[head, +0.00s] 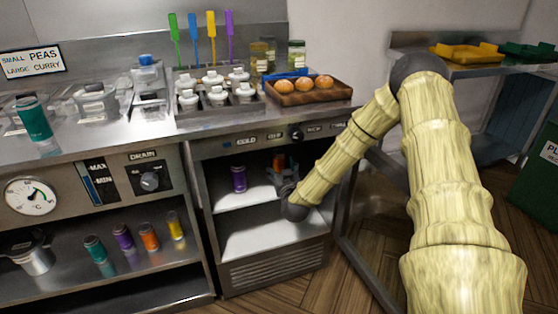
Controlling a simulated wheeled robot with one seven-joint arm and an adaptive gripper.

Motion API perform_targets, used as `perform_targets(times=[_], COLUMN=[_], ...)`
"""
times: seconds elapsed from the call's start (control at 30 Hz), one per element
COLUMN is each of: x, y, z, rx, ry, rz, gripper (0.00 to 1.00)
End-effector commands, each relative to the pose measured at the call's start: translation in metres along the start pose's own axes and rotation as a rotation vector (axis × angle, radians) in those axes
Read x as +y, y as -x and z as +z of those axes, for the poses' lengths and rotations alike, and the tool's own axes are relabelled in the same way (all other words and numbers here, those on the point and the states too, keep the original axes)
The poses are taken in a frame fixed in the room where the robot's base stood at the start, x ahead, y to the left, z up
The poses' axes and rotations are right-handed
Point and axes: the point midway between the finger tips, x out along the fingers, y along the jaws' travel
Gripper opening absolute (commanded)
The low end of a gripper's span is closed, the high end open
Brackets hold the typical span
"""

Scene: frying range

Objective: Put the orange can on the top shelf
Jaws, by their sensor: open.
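My gripper (283,181) is open inside the open cabinet at the right, at the level of its top shelf (251,197). An orange-brown can (279,160) stands just beyond my gripper at the back right of that shelf, partly hidden by the gripper. I cannot tell whether the fingers touch it. A purple can (238,178) stands upright on the same shelf, to the left. Another orange can (149,237) stands on the low open shelf of the left unit, between a purple can (123,236) and a yellow can (175,225).
A teal can (95,249) and a metal pot (33,256) share the left low shelf. The cabinet's lower shelf (270,237) is bare.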

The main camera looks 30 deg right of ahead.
Motion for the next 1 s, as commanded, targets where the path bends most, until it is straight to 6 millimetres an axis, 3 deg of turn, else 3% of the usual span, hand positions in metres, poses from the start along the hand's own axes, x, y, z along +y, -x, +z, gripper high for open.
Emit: perform_targets(times=[0.3,0.6,0.77,1.0], x=[0.0,-0.007,-0.041,-0.096], y=[0.053,0.076,0.105,0.195], z=[-0.001,0.008,0.051,0.146], rx=[-0.001,-0.024,-0.163,-0.509], ry=[0.001,0.002,0.01,0.035], rz=[-0.001,-0.018,-0.103,-0.251], gripper=[0.67,0.67,0.67,0.67])
